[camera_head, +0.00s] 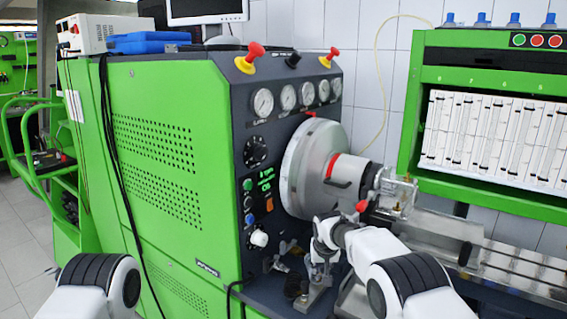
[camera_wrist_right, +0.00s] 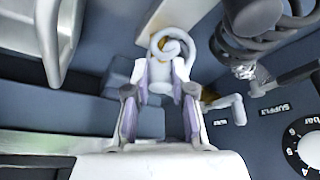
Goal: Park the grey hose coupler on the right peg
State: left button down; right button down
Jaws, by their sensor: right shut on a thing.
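My right gripper (camera_head: 325,238) is at the lower right of the green machine's dark front panel. In the right wrist view its fingers (camera_wrist_right: 163,75) are closed around a light grey piece with a pale coiled hose (camera_wrist_right: 172,46) at its far end; I take it as the grey hose coupler, mostly hidden between the fingers. A grey elbow-shaped fitting (camera_wrist_right: 226,106) sticks out just right of the fingers. I cannot tell which fitting is the right peg. My left gripper is out of view; only part of the left arm shows.
A dark coiled hose (camera_wrist_right: 243,45) with a grey end hangs at upper right in the wrist view, near the "SUPPLY" label (camera_wrist_right: 270,110). The round steel drum (camera_head: 310,168) and a clear-covered fixture (camera_head: 397,190) stand close above my gripper. A metal rail bed (camera_head: 515,268) is to the right.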

jog(key=c, duration=0.9)
grip_release()
jog(key=shift+o, duration=0.3)
jog(key=o, duration=0.3)
jog(key=shift+o, duration=0.2)
jog(key=shift+r, duration=0.15)
jog(key=shift+r+p, duration=2.15)
jog(key=shift+r, duration=1.5)
